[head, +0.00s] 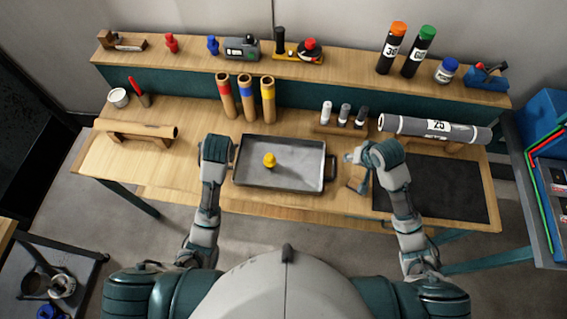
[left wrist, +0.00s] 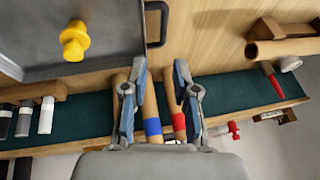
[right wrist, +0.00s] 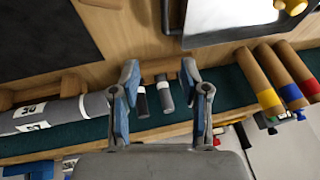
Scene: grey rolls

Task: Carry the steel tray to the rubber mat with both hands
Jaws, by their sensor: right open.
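The steel tray (head: 305,163) lies flat mid-bench, with a yellow knob-shaped piece (head: 269,160) on it. The tray also shows in the left wrist view (left wrist: 112,40) and the right wrist view (right wrist: 225,22). The rubber mat (head: 440,188) is dark and bare at the bench's right end. My left gripper (left wrist: 160,66) is open and empty beside the tray's left handle (left wrist: 157,24); its fingers are mostly hidden in the head view. My right gripper (head: 357,168) is open and empty, a little right of the tray's right handle (head: 330,168), which also shows in the right wrist view (right wrist: 167,18).
A grey roll marked 25 (head: 435,129) rests on a wooden cradle behind the mat. Small dark-and-white bottles (head: 344,115) and cardboard tubes (head: 246,97) stand behind the tray. A wooden holder (head: 140,132) stands at left. The bench between tray and mat looks mostly clear.

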